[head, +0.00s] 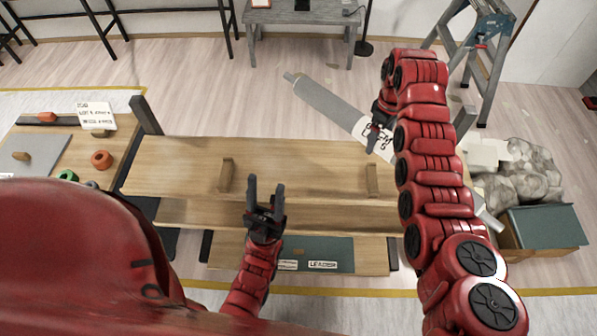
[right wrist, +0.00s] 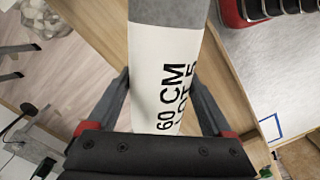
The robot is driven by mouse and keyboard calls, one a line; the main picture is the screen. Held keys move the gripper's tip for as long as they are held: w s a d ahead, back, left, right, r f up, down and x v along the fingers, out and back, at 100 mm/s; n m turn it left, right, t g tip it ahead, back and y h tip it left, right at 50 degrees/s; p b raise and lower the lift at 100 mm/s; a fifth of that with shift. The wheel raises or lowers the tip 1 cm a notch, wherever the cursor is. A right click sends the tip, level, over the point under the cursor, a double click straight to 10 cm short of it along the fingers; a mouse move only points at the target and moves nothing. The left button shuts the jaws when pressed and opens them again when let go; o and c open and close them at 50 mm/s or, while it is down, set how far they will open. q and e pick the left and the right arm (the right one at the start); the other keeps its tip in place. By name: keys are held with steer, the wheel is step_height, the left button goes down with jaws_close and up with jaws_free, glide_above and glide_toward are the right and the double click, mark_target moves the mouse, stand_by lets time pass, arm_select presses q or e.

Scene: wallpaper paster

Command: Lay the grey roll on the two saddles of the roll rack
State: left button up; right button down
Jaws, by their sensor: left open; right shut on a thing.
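The grey roll (head: 326,102) has a white label band and hangs at a slant above the right part of the roll rack (head: 300,157). Its far end points up-left beyond the rack; its near end shows right of my right arm, which hides part of it. My right gripper (head: 376,138) is shut on the roll at the label, which reads "60 CM" in the right wrist view (right wrist: 155,60). The left saddle (head: 226,175) and the right saddle (head: 373,180) stand on the wooden top, bare. My left gripper (head: 266,192) is open and empty, between the saddles near the front edge.
A side table (head: 45,160) with a card and coloured rings stands at left. A stepladder (head: 478,45) is at back right. Wrapped bundles (head: 520,172) and a green-topped box (head: 545,226) lie at right. A grey bench (head: 300,20) stands behind; the floor between is clear.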

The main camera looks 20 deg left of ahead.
steer(key=s+a+f+n+p, duration=0.2)
steer(key=s+a+n+p, duration=0.15)
steer(key=s, duration=0.55)
steer(key=s+a+f+n+p, duration=0.25)
steer(key=s+n, duration=0.25)
steer(key=s, duration=0.5)
steer(key=w+a+b, duration=0.7)
steer(key=w+a, duration=0.1)
steer(key=a, duration=0.5)
steer(key=shift+w+a+f, duration=0.2)
steer(key=shift+w+f, duration=0.1)
steer(key=shift+a, duration=0.1)
step_height(320, 180, down, 2)
steer(key=shift+f+p, duration=0.15)
steer(key=shift+p, duration=0.75)
steer(key=shift+f, duration=0.6)
